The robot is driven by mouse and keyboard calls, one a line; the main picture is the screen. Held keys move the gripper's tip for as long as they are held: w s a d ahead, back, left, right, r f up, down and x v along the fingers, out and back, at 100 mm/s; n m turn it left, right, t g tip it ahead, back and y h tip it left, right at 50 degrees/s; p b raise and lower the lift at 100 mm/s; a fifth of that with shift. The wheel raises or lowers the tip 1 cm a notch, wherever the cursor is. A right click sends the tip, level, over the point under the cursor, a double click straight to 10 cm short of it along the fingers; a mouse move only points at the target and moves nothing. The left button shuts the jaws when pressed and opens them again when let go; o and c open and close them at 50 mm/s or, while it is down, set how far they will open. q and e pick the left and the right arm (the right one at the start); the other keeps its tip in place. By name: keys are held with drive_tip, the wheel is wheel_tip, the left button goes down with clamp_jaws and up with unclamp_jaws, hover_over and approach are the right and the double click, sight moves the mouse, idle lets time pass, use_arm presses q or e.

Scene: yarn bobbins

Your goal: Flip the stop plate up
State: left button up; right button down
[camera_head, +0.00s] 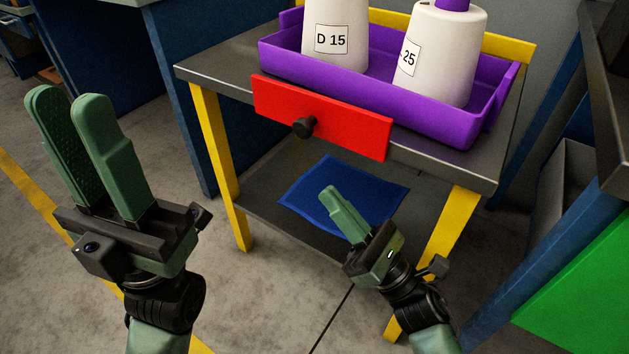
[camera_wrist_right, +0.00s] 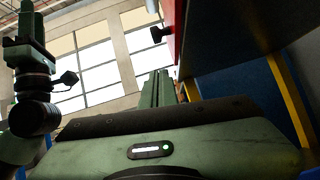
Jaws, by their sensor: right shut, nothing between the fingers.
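The stop plate is a red rectangular plate (camera_head: 350,127) hanging down at the front edge of the grey table, with a black knob (camera_head: 304,127) on its face. In the right wrist view the red plate (camera_wrist_right: 170,51) shows edge-on as a narrow strip, with its knob (camera_wrist_right: 160,33) sticking out to the left. My right gripper (camera_head: 330,192) is shut and empty, below and in front of the plate, apart from it. Its fingers also show in the right wrist view (camera_wrist_right: 156,75), pointing up. My left gripper (camera_head: 70,98) is open and empty, well left of the table.
A purple tray (camera_head: 420,112) on the table (camera_head: 215,70) holds white bobbins (camera_head: 335,25) labelled D 15 and 25. A blue sheet (camera_head: 300,198) lies on the lower shelf. Yellow legs flank the shelf. A green panel (camera_head: 585,285) stands at right. The floor before the table is clear.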

drive_tip(key=v, duration=0.5)
idle(0.4)
